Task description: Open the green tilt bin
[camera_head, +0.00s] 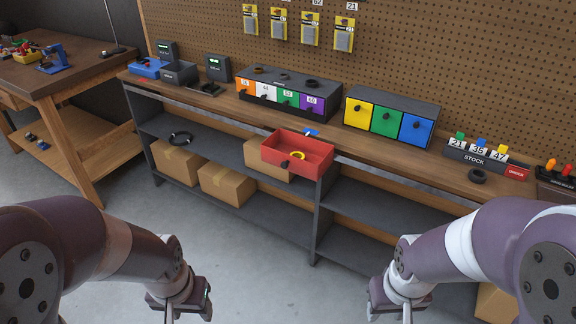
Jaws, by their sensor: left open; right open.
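Two green fronts are in view, and I cannot tell for certain which is the tilt bin. One green front (385,120) with a dark knob sits between a yellow and a blue front in the right-hand grey cabinet; it looks closed. A smaller green front (288,97) with a number label sits between a white and a purple front in the left-hand cabinet; it also looks closed. My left gripper (184,312) is low at the bottom left, open and empty. My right gripper (405,312) is low at the bottom right, open and empty. Both are well away from the bench.
A red open drawer (315,155) with a yellow ring (298,155) inside juts out past the front edge of the wooden bench (365,148). Cardboard boxes (226,184) stand on the shelf below. A stock rack (478,158) and black ring (477,176) are at right. The floor ahead is clear.

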